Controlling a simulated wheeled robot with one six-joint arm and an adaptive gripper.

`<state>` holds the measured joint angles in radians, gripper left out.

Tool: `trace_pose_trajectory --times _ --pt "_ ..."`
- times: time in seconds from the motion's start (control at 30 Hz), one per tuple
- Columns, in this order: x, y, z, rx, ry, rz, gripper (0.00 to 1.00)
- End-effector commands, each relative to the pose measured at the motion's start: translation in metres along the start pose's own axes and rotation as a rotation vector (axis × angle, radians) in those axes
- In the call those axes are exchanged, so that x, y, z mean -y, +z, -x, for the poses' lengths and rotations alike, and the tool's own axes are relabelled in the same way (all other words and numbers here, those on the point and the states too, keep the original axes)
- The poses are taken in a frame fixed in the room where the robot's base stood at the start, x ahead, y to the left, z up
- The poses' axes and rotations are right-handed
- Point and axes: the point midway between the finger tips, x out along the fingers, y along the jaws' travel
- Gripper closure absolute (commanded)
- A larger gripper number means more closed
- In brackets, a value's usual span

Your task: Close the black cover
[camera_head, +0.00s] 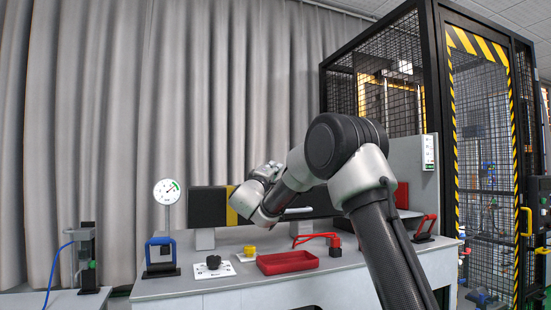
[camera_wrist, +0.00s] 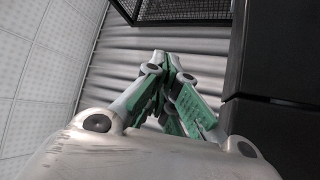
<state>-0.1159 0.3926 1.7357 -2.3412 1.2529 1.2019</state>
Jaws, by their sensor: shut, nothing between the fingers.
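A long black housing (camera_head: 207,206) with a yellow band (camera_head: 231,207) stands on grey supports at the back of the bench. It is the likely black cover, but I cannot tell its lid or how far it is open, since my arm hides part of it. My gripper (camera_head: 270,168) is in front of and just above the housing, near the yellow band. In the wrist view my gripper (camera_wrist: 168,65) has green-sided fingers brought together, with nothing held. A large dark surface (camera_wrist: 272,130) with a seam lies right of the fingers, seemingly apart from them.
On the bench are a dial gauge (camera_head: 166,191), a black knob (camera_head: 213,262), a yellow knob (camera_head: 249,251), a red tray (camera_head: 288,262) and a red-handled clamp (camera_head: 318,239). A mesh cage (camera_head: 395,85) stands behind right. Grey curtains (camera_head: 100,120) fill the back.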

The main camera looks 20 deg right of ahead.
Motion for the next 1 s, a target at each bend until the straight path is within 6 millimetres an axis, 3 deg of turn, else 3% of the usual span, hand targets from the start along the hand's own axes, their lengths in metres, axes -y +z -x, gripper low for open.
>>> trace_pose_trajectory --times 0.5,1.0 --pt "0.051 0.028 0.034 0.001 0.019 -0.015 1.00" --pt "0.064 0.033 0.040 0.001 0.019 -0.016 1.00"
